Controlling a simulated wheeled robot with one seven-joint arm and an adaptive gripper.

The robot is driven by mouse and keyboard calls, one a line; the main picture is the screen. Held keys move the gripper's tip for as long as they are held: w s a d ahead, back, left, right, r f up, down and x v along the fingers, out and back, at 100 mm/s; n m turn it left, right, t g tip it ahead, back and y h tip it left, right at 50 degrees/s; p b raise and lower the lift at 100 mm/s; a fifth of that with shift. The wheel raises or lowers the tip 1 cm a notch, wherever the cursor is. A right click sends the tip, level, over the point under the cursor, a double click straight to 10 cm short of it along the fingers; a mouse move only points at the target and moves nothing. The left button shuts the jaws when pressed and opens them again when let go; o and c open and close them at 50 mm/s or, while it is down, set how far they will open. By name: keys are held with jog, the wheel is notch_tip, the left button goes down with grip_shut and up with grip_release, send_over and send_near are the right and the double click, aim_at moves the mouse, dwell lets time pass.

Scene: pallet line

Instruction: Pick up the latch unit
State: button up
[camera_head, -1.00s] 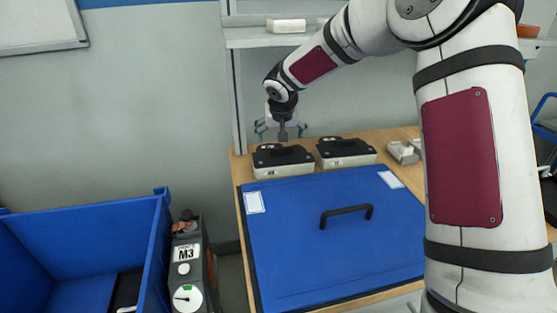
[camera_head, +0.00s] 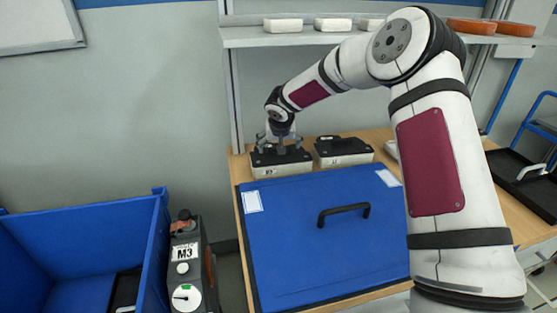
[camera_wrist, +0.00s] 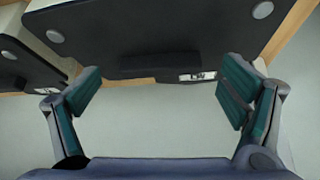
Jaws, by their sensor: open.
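Two pale boxes with black lids and handles stand side by side at the back of the wooden table; I cannot tell by a readable name which is the latch unit. My gripper (camera_head: 281,147) is open right over the left black-lidded unit (camera_head: 283,172), pointing down. The right black-lidded unit (camera_head: 345,160) stands close beside it. In the wrist view my open fingers (camera_wrist: 160,85) lie on either side of a dark handle (camera_wrist: 160,64) on the black lid (camera_wrist: 190,25), with nothing held. Contact with the handle cannot be told.
A blue lid with a black handle (camera_head: 300,250) covers the table in front of the units. A blue bin (camera_head: 90,225) and a gauge device (camera_head: 187,260) stand at the left. A shelf (camera_head: 300,40) with white and orange blocks runs above. A black tray (camera_head: 525,185) lies right.

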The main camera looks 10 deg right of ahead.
jog(key=shift+c, duration=0.2)
jog(key=c, duration=1.8)
jog(key=shift+c, duration=0.7)
jog(key=shift+r, duration=0.1)
